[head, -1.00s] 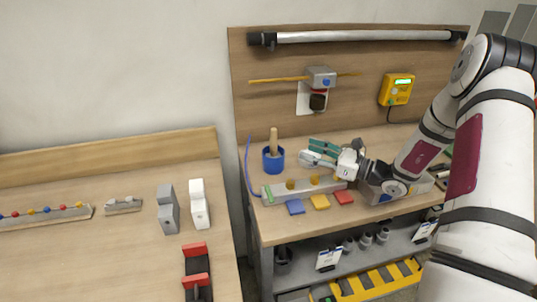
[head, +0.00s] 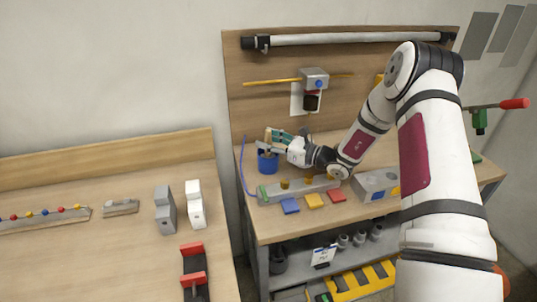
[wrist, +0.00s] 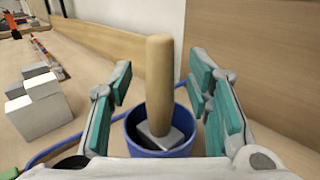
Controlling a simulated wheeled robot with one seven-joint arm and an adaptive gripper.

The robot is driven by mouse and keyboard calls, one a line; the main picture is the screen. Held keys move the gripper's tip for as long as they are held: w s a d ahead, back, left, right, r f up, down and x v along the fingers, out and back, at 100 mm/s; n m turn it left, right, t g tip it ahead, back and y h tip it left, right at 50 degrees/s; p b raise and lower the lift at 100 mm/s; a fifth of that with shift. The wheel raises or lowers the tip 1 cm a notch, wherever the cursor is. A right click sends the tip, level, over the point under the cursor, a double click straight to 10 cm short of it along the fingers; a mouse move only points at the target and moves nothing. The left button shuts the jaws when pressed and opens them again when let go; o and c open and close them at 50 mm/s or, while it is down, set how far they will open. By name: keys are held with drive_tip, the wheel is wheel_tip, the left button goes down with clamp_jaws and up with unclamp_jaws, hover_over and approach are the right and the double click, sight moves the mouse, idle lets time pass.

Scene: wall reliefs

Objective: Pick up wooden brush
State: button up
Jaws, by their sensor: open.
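The wooden brush (wrist: 159,80) stands handle-up in a blue cup (wrist: 184,148), its lower part inside the cup. In the head view the brush handle (head: 268,135) shows just above the blue cup (head: 268,164), partly hidden by my gripper. My gripper (wrist: 161,82) is open, with teal-padded fingers to the left and right of the handle. The handle lies between the fingers with a gap on each side. In the head view my gripper (head: 274,142) reaches in from the right at the cup's top.
A grey bar with knobs (head: 300,187) lies in front of the cup, with blue (head: 290,205), yellow (head: 314,200) and red (head: 337,195) pads before it. A wooden back panel (head: 350,85) rises behind. A grey box (head: 376,184) stands to the right.

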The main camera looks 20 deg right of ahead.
drive_tip(key=shift+w, duration=0.1)
drive_tip(key=shift+a, duration=0.1)
clamp_jaws()
wheel_tip(320, 180, up, 10)
drive_tip(key=shift+r+b, duration=0.1)
drive_tip(key=shift+b, duration=0.3)
